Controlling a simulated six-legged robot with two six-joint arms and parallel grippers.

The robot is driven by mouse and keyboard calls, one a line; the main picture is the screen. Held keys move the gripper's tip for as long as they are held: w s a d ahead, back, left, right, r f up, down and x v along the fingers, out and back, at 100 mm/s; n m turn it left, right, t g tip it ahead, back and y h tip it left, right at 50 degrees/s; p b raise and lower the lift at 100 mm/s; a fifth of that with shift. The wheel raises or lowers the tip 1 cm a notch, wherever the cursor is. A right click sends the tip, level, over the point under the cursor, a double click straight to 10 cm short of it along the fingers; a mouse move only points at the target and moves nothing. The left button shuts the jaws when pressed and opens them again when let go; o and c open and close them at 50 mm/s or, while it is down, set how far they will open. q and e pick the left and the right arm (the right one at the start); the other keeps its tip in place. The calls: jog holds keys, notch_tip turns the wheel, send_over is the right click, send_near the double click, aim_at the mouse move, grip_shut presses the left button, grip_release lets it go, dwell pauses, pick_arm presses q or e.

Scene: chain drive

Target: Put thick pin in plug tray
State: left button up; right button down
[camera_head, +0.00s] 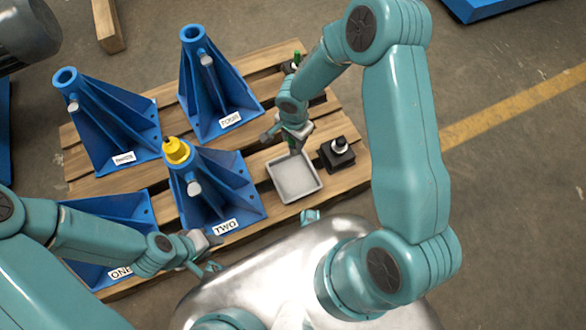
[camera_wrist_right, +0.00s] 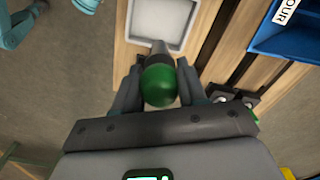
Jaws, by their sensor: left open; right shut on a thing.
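My right gripper (camera_wrist_right: 160,88) is shut on a pin with a rounded green end (camera_wrist_right: 159,86) and a grey shaft (camera_wrist_right: 160,48), apparently the thick pin. In the head view, my right gripper (camera_head: 294,144) is just above the back edge of the grey square plug tray (camera_head: 296,180). In the right wrist view, the shaft points toward the tray (camera_wrist_right: 133,22), whose visible floor looks empty. I cannot tell whether the pin touches it. My left gripper (camera_head: 213,254) is open and empty beside the front blue stands.
Blue stands (camera_head: 222,92) stand on the wooden pallet (camera_head: 160,93); stand TWO (camera_head: 212,190) carries a yellow part (camera_head: 175,149). A black block (camera_head: 337,154) with a black-and-white piece sits right of the tray. A green-topped item (camera_head: 296,58) is partly hidden behind my right arm.

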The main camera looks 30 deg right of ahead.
notch_tip(320, 180, down, 3)
jog(key=shift+d+m+b, duration=0.15)
jog(key=shift+m+b, duration=0.4)
jog(key=shift+m, duration=0.15)
notch_tip(320, 180, down, 20)
jog(key=b, duration=0.5)
jog(key=shift+r, duration=0.15)
pick_arm(q)
notch_tip(320, 180, down, 8)
jog(key=shift+a+r, duration=0.2)
pick_arm(e)
jog(key=shift+r, duration=0.1)
jog(key=shift+f+b, duration=0.25)
jog(key=shift+b, duration=0.2)
pick_arm(q)
jog(key=shift+f, duration=0.2)
pick_arm(e)
jog(key=c, duration=0.6)
grip_release()
jog(key=shift+r, duration=0.1)
pick_arm(q)
jog(key=shift+r, duration=0.15)
pick_arm(e)
jog(key=shift+r, duration=0.1)
